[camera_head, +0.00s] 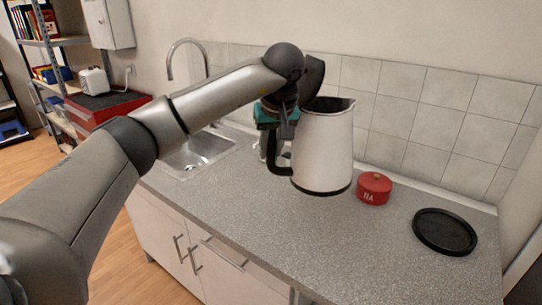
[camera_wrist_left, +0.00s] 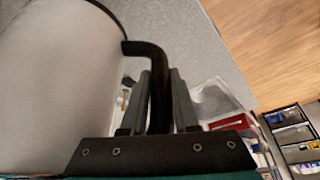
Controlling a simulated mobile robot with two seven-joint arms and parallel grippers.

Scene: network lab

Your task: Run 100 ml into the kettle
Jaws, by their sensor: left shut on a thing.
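The white kettle (camera_head: 322,150) has a black bottom rim, a black handle and a spout pointing right. Its black lid (camera_head: 312,78) stands open and the dark mouth shows; any water inside is hidden. My left gripper (camera_head: 279,132) is shut on the kettle's handle, and the kettle hangs upright, apparently above the counter. In the left wrist view the black handle (camera_wrist_left: 160,105) lies between the two fingers, with the kettle's pale body (camera_wrist_left: 55,85) at left. The tap (camera_head: 187,45) arches over the steel sink (camera_head: 200,152), left of the kettle. My right gripper is out of view.
A black round base (camera_head: 444,231) lies on the grey counter (camera_head: 320,240) at right. A red lidded tin (camera_head: 374,188) stands behind and right of the kettle. The tiled wall (camera_head: 440,120) bounds the back. The counter's front middle is clear. A red cabinet (camera_head: 90,112) stands beyond the sink.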

